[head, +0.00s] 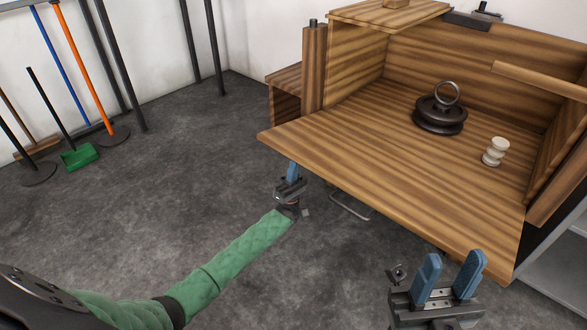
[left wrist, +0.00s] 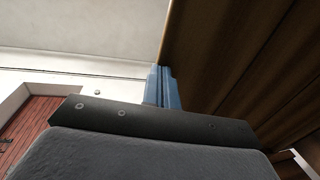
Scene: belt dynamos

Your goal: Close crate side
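A wooden crate (head: 440,45) stands open, with its front side (head: 330,140) folded down and lying about level with the crate floor. My left gripper (head: 292,170) is just below the left part of that side's front edge, its blue fingers pressed together with nothing visible between them. In the left wrist view the fingers (left wrist: 160,88) are beside the dark wood of the panel (left wrist: 235,65); whether they touch it I cannot tell. My right gripper (head: 452,275) is open and empty, fingers up, in front of the side's right part.
A dark pulley-like part with a ring (head: 440,112) and a small cream spool (head: 495,151) stand inside the crate. A metal loop (head: 350,206) shows beneath the side. Brooms and a green dustpan (head: 80,156) are by the left wall.

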